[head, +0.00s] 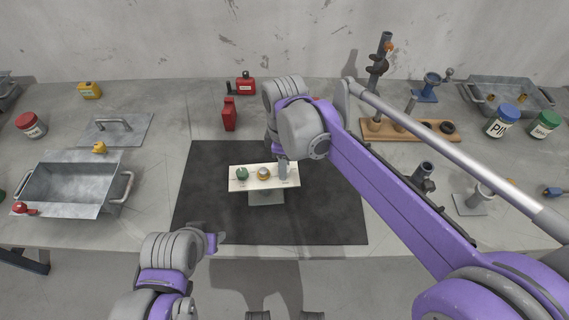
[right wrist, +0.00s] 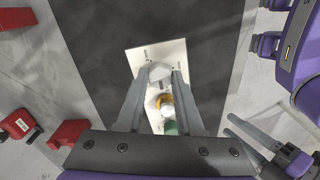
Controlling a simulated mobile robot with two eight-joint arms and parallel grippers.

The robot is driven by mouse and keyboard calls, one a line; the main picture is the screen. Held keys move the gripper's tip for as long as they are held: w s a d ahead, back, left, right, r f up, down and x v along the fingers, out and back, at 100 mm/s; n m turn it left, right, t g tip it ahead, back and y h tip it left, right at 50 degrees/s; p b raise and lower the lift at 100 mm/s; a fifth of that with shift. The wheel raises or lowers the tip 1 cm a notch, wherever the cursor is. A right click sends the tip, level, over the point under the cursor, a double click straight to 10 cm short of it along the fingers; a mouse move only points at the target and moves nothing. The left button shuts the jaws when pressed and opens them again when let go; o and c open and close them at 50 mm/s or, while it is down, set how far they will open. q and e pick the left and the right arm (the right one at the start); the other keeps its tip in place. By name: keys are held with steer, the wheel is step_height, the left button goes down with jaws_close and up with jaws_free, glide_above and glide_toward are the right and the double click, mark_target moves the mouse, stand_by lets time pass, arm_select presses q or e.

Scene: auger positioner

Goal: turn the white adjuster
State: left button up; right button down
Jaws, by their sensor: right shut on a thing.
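A pale panel (head: 238,184) on a grey stand sits on the dark mat, with a green knob (head: 242,173), a yellow-orange adjuster (head: 263,173) and a white adjuster in a row. The white adjuster (right wrist: 159,72) is the end one; my right gripper covers it in the head view. My right gripper (head: 283,174) reaches down over the panel's right end. In the right wrist view its fingers (right wrist: 161,75) are shut on the white adjuster, one on each side. My left gripper (head: 216,241) is left of and nearer than the panel; its fingers look apart and empty in the right wrist view (right wrist: 238,133).
The dark mat (head: 205,205) is clear around the panel. A red container (head: 229,115) and red can (head: 245,85) stand behind. A metal tray (head: 70,182) is at left. A wooden board (head: 440,131) with posts and a grey stand (head: 475,202) are at right.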

steer(key=shift+n, duration=1.1)
steer(key=c, duration=0.5)
jaws_free()
steer(key=shift+c, duration=0.2)
step_height(320, 180, up, 11)
steer(key=shift+p, duration=0.35)
steer(key=shift+f, duration=0.1)
steer(key=s+d+f+m+t, duration=0.1)
steer(key=s+d+f+m, duration=0.4)
steer(key=d+m, duration=0.1)
steer(key=s+d+f+m+t, duration=0.2)
steer(key=s+d+f+m, duration=0.3)
steer(key=d+m, duration=0.1)
steer(key=s+d+f+m+t, duration=0.2)
steer(key=s+d+f+m, duration=0.3)
steer(key=d+f+m, duration=0.1)
steer(key=shift+s, duration=0.35)
